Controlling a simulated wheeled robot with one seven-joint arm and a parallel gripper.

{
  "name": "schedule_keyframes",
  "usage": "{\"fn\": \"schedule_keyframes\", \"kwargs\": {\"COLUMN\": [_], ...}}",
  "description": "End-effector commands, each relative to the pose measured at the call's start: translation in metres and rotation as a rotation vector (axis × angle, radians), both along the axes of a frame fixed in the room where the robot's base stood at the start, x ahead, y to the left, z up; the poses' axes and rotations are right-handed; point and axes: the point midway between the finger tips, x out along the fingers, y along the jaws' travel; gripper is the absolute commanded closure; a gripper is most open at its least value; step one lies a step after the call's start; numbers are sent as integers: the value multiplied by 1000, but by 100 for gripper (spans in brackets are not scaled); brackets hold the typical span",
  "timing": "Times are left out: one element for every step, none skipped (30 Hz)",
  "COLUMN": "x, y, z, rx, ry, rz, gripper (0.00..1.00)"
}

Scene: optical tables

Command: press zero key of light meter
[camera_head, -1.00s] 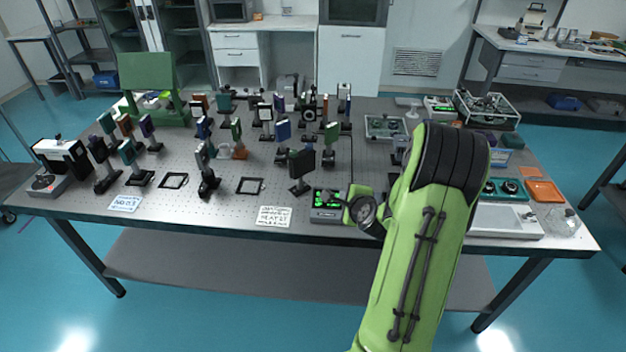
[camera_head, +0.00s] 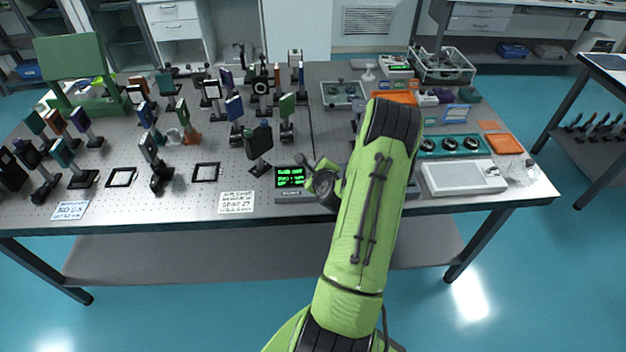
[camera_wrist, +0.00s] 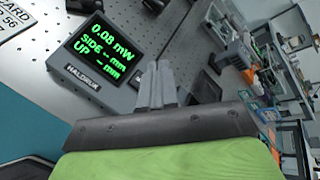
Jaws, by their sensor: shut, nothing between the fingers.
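The light meter (camera_head: 290,178) is a grey box with a lit green-on-black screen at the front edge of the table. It also shows in the wrist view (camera_wrist: 102,52), where the screen reads 0.08 mW, with SIDE and UP lines showing dashes. My gripper (camera_wrist: 157,68) is shut and empty, with its fingers together beside the right edge of the screen, over the meter's right part. I cannot tell whether the tips touch it. The zero key cannot be made out; the fingers and arm cover part of the meter in both views.
A printed card (camera_head: 236,202) lies left of the meter, and a black plate on a post (camera_head: 258,146) stands just behind it. Several optic mounts crowd the table's left half. A white tray (camera_head: 462,177) and a teal knob panel (camera_head: 450,146) lie to the right.

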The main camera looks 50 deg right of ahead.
Motion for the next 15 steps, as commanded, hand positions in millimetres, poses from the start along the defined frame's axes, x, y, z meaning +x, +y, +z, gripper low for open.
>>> {"fn": "schedule_keyframes", "kwargs": {"x": [2,3,4,5,6,7,8,9,10,10,10,11,11,11,11], "y": [-2,-3,-4,-6,-7,-8,-9,-9,-10,-11,-11,-11,-12,-12,-12], "z": [-13,-17,-23,-27,-30,-34,-37,-40,-43,-44,-45,-46,-46,-47,-46], "rx": [-1,-1,0,-1,-1,-1,0,0,0,0,0,0,-1,-1,-1], "ry": [1,1,1,1,0,0,-1,-1,-1,-1,-1,-1,0,0,0], "rz": [0,0,1,0,1,1,1,1,1,1,1,1,1,1,1], "gripper": [100,100,100,100,100,100,100,100,100,100,100,100,100,100,100]}}
